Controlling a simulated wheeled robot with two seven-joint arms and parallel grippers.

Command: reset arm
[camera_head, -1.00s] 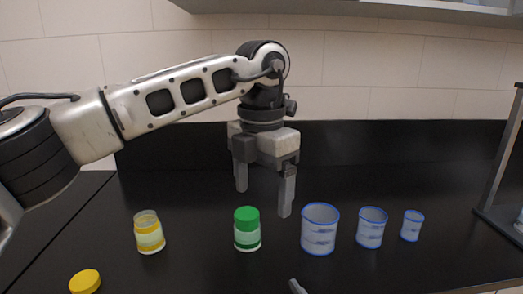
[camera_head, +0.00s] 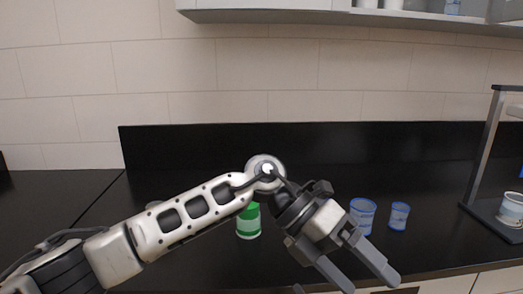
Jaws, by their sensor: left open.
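My left arm comes in from the lower left. Its gripper (camera_head: 372,284) is open and empty, its two fingers pointing down and to the right near the bottom edge. A jar with a green lid (camera_head: 248,222) stands upright on the black counter behind the forearm, partly covered by it. Two blue-rimmed beakers, a middle one (camera_head: 363,216) and a small one (camera_head: 399,216), stand to the right of the gripper's wrist. The large beaker, the yellow jar and the yellow cap are hidden or out of view. My right gripper cannot be made out.
The black counter (camera_head: 440,235) is clear between the small beaker and a grey-framed stand (camera_head: 484,150) holding a white cup (camera_head: 511,207) at the right. A shelf (camera_head: 330,17) hangs at the top. A small grey piece at the bottom edge is unclear.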

